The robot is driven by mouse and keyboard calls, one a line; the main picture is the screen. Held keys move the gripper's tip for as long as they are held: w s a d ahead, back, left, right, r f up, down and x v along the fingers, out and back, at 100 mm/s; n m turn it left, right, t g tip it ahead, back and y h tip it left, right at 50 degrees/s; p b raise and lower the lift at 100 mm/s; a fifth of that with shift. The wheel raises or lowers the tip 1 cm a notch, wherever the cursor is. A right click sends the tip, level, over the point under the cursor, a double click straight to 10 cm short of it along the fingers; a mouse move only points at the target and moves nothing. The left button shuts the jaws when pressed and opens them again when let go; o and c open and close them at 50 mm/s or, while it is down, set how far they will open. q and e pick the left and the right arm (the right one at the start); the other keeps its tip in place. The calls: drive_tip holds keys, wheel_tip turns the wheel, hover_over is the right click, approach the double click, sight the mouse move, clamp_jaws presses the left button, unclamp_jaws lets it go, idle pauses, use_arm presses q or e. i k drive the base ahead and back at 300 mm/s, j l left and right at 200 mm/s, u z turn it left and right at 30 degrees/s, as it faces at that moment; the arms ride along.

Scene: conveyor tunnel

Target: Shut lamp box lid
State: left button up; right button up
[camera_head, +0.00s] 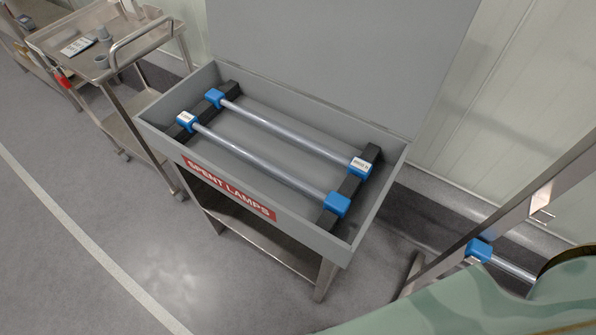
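The lamp box (372,213) is a grey open-topped box with a red "SPENT LAMPS" label, standing on a metal frame in the middle of the view. Its lid (335,55) is a flat grey panel standing raised along the back edge, and its top runs out of the picture. Inside, two clear lamp tubes (280,130) with blue end caps lie side by side across two black supports (350,190). Neither of my grippers is in view.
A steel trolley (135,45) with small grey cups and a tray stands at the upper left. At the right, a slanting metal rail (510,215) passes near another blue-capped tube (510,267). A pale green patterned surface fills the lower right corner. Floor at lower left is clear.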

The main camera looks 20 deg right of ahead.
sight(386, 63)
drive_tip(key=i+z, duration=0.25)
drive_tip(key=k+z, duration=0.1)
drive_tip(key=z, duration=0.35)
